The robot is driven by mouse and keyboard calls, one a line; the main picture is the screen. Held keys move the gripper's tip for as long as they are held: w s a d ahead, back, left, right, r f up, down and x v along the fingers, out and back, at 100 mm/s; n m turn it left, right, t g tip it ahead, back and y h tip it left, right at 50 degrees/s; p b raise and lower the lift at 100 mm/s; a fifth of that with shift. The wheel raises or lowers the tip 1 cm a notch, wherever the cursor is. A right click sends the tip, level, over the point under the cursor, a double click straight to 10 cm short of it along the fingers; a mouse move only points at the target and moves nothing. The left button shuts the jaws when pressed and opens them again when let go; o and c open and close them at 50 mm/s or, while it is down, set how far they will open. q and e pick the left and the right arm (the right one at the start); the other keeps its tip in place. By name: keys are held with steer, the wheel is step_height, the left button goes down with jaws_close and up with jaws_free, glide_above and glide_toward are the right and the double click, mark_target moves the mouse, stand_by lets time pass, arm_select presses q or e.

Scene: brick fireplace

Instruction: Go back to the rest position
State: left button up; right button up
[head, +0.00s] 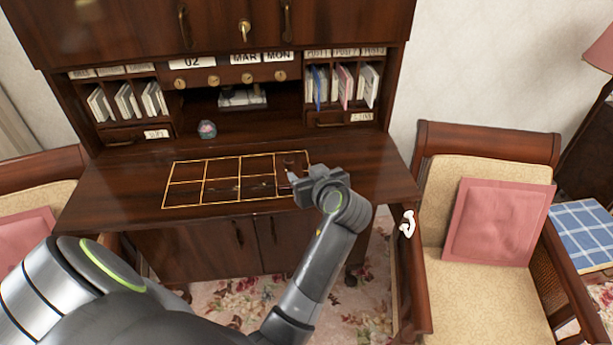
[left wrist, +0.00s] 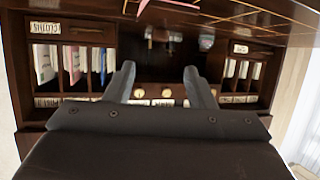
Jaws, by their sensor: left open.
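My left gripper (head: 293,178) is over the right end of the gold-lined grid (head: 222,183) on the desk top, with its arm reaching in from the lower part of the head view. In the left wrist view its two fingers (left wrist: 159,72) are apart with nothing between them. A small dark and pale item (head: 290,166) is beside the fingertips in the head view; I cannot tell what it is or whether they touch. My right gripper is in neither view.
The wooden desk (head: 115,185) has a hutch with pigeonholes of envelopes and cards (head: 340,86). A small round ornament (head: 207,129) stands at the back. A chair with a pink cushion (head: 494,222) is at right, another chair at left. A white object (head: 407,224) is by the right chair's arm.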

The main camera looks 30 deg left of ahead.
arm_select(q)
steer(key=s+a+f, duration=0.1)
steer(key=s+f, duration=0.1)
steer(key=s+a+f+m+h, duration=0.1)
steer(key=s+f, duration=0.1)
steer(key=f, duration=0.1)
steer(key=s+a+f+m+g+h, duration=0.1)
steer(key=s+f, duration=0.1)
steer(key=shift+s+f, duration=0.15)
steer(key=s+d+f+m+g+h, duration=0.2)
steer(key=s+f+m+h, duration=0.2)
steer(key=s, duration=0.8)
steer(key=s+d+f+m+g+h, duration=0.1)
steer(key=s+f+m+h, duration=0.3)
steer(key=s, duration=0.8)
step_height(320, 180, down, 28)
steer(key=a+f+g+b, duration=0.1)
steer(key=b, duration=0.3)
steer(key=s+d+f+g+b, duration=0.1)
steer(key=s+f+b, duration=0.2)
steer(key=s+f, duration=1.2)
step_height(320, 180, down, 4)
steer(key=shift+r+g+b, duration=0.15)
steer(key=shift+g+b, duration=0.15)
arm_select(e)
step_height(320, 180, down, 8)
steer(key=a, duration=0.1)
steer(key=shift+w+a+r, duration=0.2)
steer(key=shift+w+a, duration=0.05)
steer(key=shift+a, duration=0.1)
